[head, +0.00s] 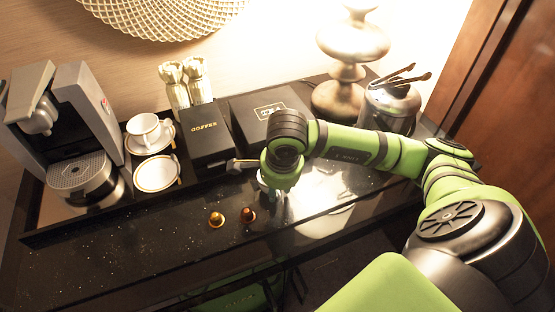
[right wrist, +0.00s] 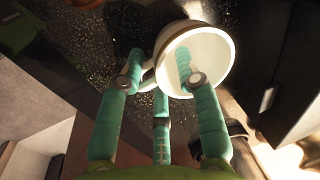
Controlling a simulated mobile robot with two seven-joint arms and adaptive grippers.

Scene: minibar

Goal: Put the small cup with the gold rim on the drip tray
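The small white cup with a gold-brown rim (right wrist: 212,48) is at the fingers of my right gripper (right wrist: 160,72) in the right wrist view. One finger is inside the cup and another is outside by its handle, so the gripper looks shut on the wall. In the head view my right gripper (head: 275,188) is over the counter, in front of the tea box, and largely hides the cup. The round drip tray (head: 75,172) of the grey coffee machine (head: 48,112) is at the left, empty. My left gripper is not seen clearly.
A white cup (head: 145,128) stands on a saucer by the machine. An empty gold-rimmed saucer (head: 157,174) lies before it. The coffee box (head: 205,136) and tea box (head: 268,110) stand behind. Two capsules (head: 217,219) (head: 248,214) lie on the black counter, whose front left is clear.

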